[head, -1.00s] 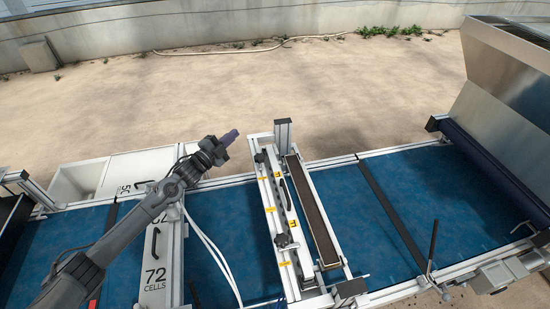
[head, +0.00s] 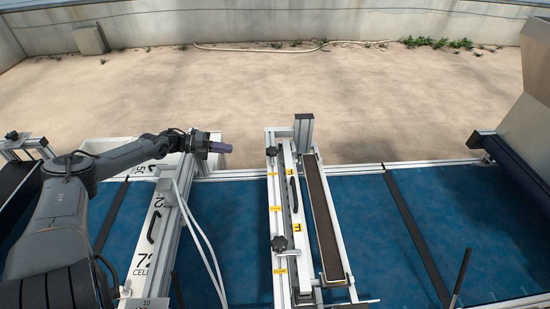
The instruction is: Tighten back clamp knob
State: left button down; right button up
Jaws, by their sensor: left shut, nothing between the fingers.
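The back clamp knob (head: 271,151) is a small black knob at the far end of the white seeder bar (head: 285,215). A second black star knob (head: 278,243) sits nearer, on the same bar. My left gripper (head: 222,147), with purple fingers, is shut and empty. In the picture it is left of the back knob, with a clear gap between them, and it points right. My right gripper is not in view.
The blue belt (head: 355,220) runs under the bar. A long brown-topped strip (head: 322,215) stands right of it, with an upright post (head: 303,132) at its far end. White cables (head: 203,235) hang left of the bar. A hopper (head: 537,60) is at far right.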

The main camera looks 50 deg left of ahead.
pick_arm(q)
jog(key=b+x, duration=0.7)
jog(key=x, duration=0.6)
jog(key=shift+d+m+g+h, duration=0.3)
jog(key=shift+d+g, duration=0.1)
jog(key=shift+d, duration=0.05)
jog(key=shift+s, duration=0.1)
jog(key=shift+a, duration=0.1)
